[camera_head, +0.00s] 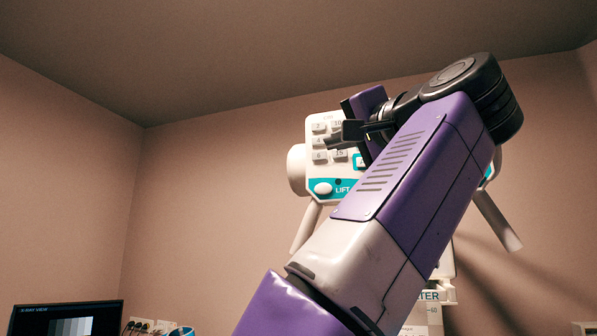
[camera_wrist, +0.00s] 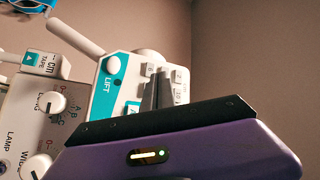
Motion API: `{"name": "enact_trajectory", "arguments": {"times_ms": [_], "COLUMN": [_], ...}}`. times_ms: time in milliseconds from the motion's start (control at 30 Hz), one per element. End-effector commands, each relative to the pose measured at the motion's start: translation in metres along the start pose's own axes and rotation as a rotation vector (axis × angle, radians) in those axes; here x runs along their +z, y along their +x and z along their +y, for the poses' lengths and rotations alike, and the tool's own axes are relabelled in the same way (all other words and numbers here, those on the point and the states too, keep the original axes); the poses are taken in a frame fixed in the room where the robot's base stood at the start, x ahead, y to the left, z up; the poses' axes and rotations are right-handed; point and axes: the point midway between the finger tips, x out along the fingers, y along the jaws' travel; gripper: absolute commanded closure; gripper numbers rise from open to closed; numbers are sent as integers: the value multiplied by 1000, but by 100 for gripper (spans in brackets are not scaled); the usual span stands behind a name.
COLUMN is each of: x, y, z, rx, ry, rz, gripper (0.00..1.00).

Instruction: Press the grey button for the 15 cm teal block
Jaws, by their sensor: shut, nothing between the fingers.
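The white control panel (camera_head: 314,165) on the equipment head carries rows of grey buttons above a teal LIFT block (camera_head: 344,190). The grey button marked 15 (camera_head: 340,154) shows just below my gripper (camera_head: 330,142), whose shut dark fingers point left across the panel. I cannot tell whether they touch it. In the wrist view my gripper (camera_wrist: 160,72) is shut and empty over the button rows and seems to hide button 15. The teal LIFT block (camera_wrist: 110,78) is left of the fingers. A small teal-framed mark (camera_wrist: 132,108) shows beside them.
A white round button (camera_head: 323,188) sits on the LIFT block. White handles (camera_head: 305,228) stick out below the panel. In the wrist view, a panel with white knobs (camera_wrist: 50,103) and a TAPE cm label (camera_wrist: 42,62) is at left. A monitor (camera_head: 66,318) stands low left.

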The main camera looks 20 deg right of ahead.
Motion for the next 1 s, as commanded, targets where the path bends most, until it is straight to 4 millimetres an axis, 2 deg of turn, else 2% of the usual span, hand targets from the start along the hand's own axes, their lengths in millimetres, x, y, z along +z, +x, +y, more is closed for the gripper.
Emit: {"name": "enact_trajectory", "arguments": {"times_ms": [300,1000], "x": [-12,-13], "y": [17,18], "z": [12,13], "rx": [0,-1], "ry": [-1,0], "rz": [-1,-1], "gripper": [100,100]}}
